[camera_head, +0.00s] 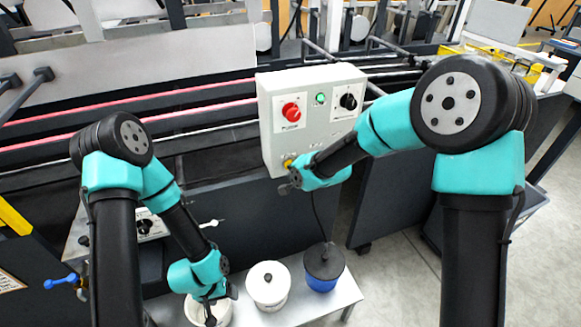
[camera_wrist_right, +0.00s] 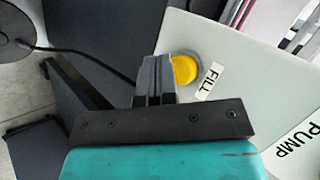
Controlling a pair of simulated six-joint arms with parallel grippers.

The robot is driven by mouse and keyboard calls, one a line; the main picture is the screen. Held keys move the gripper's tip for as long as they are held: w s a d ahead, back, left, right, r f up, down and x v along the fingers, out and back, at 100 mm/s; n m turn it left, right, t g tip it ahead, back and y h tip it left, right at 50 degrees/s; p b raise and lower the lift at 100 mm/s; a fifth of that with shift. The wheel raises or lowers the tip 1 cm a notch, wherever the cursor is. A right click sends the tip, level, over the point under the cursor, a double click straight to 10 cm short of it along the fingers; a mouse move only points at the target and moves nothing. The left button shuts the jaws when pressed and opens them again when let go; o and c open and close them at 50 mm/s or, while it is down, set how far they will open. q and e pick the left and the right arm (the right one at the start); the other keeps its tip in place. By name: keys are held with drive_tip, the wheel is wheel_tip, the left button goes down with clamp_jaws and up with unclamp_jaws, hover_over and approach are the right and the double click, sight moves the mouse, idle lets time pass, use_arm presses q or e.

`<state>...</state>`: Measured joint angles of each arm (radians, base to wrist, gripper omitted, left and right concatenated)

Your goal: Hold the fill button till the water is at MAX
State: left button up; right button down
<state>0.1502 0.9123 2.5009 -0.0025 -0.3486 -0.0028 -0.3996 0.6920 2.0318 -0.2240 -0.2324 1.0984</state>
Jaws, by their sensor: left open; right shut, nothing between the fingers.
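The yellow fill button (camera_wrist_right: 185,70) sits on the grey control box beside a FILL label (camera_wrist_right: 209,80). A bit of the button (camera_head: 288,163) shows at the box's lower left in the head view. My right gripper (camera_wrist_right: 155,70) is shut and empty. Its fingertips overlap the button's left edge in the wrist view; I cannot tell if they press it. It also shows at the box's lower corner (camera_head: 292,174) in the head view. My left gripper (camera_head: 212,302) is open over a white open pot (camera_head: 191,311). No water level or MAX mark can be made out.
The control box (camera_head: 265,110) carries a red knob (camera_head: 291,112), a green button (camera_head: 320,98) and a black knob (camera_head: 348,101). A white lidded pot (camera_head: 268,293) and a blue pot with dark lid (camera_head: 322,284) stand on a light bench (camera_head: 345,293). A cable hangs below the box.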

drive_tip(key=shift+w, duration=0.1)
idle(0.3)
drive_tip(key=shift+w+a, duration=0.15)
drive_tip(key=shift+w, duration=0.15)
drive_tip(key=shift+w+a, duration=0.2)
drive_tip(key=shift+w, duration=0.25)
idle(1.9)
idle(1.3)
drive_tip(key=shift+s+d, duration=0.35)
drive_tip(key=shift+s, duration=0.5)
drive_tip(key=s, duration=0.1)
drive_tip(key=s+d, duration=0.1)
drive_tip(key=s, duration=0.1)
drive_tip(key=s+d, duration=0.1)
drive_tip(key=shift+s, duration=0.3)
idle(0.4)
